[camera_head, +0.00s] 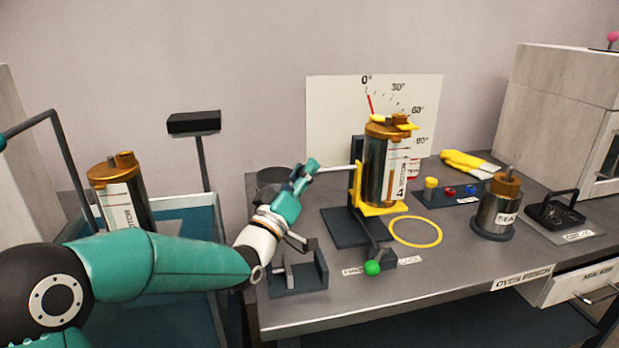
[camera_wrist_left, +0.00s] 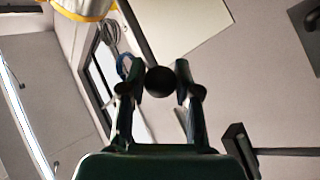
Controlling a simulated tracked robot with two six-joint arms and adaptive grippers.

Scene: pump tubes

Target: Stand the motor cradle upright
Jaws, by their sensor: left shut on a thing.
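The motor cradle (camera_head: 383,209) is yellow and stands on a dark stand (camera_head: 344,228), holding a copper-topped steel motor (camera_head: 380,165) that looks upright. A pale lever rod (camera_head: 336,169) sticks out left from the cradle. My left gripper (camera_head: 311,166) is at the rod's left end. In the left wrist view its fingers (camera_wrist_left: 159,82) are shut on a dark round knob (camera_wrist_left: 160,80). The angle board (camera_head: 322,118) stands behind the cradle, with a red pointer (camera_head: 370,104) close to 0°. My right gripper is not in view.
A button panel (camera_head: 457,192), a steel pot (camera_head: 497,214) and yellow gloves (camera_head: 464,161) are to the right. Another motor (camera_head: 118,195) stands at left.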

